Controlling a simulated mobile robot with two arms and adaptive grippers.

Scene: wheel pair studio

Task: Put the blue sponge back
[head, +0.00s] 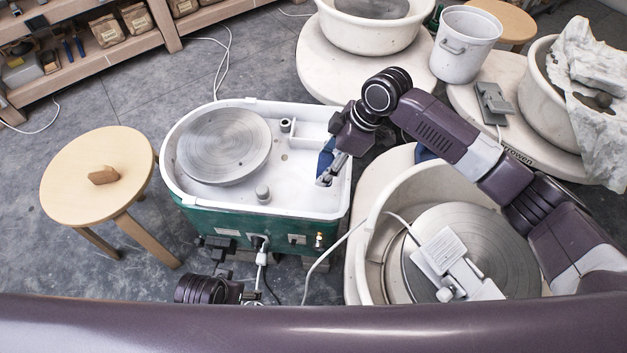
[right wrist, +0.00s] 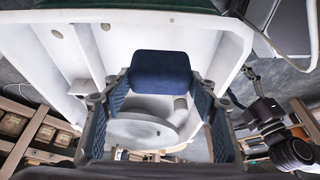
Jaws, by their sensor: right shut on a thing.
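The blue sponge (head: 326,158) is in my right gripper (head: 330,176), above the right part of the white top of the green pottery wheel (head: 330,205). In the right wrist view the sponge (right wrist: 160,72) shows as a dark blue block between the fingertips of the right gripper (right wrist: 158,92). The gripper is shut on it. I cannot tell whether the sponge touches the white surface below. My left gripper (head: 248,294) is low at the front of the green wheel, partly hidden by my body. Its fingers are too small to read.
A grey wheel head (head: 224,146) fills the left of the white top. A round wooden stool (head: 85,190) stands at left with a brown block (head: 103,175) on it. A second wheel with a cream basin (head: 378,245) is at right, under my right arm. A grey bucket (head: 465,50) stands behind.

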